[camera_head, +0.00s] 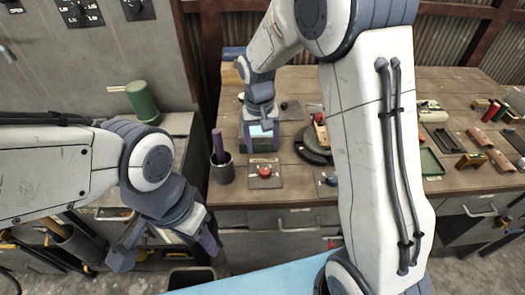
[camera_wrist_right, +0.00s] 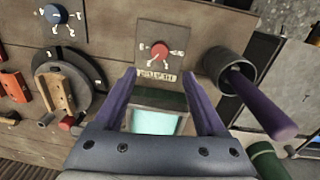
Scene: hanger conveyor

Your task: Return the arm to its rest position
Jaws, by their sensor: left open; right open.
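My right gripper (camera_head: 261,138) reaches down over the back left of the workbench in the head view. Its two purple-grey fingers are apart and empty in the right wrist view (camera_wrist_right: 158,80). A box with a pale cyan top (camera_wrist_right: 158,122) shows between the fingers, partly hidden by the gripper; I cannot tell whether they touch it. My left gripper (camera_head: 164,250) hangs open and empty at the lower left of the head view, in front of the cabinets.
Near the right gripper are a red knob on a plate (camera_head: 264,171), a dark cup (camera_head: 222,172) with a purple rod, and a round dark fixture (camera_wrist_right: 66,90). A green cylinder (camera_head: 143,102) stands left. Tools and trays cover the bench's right side.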

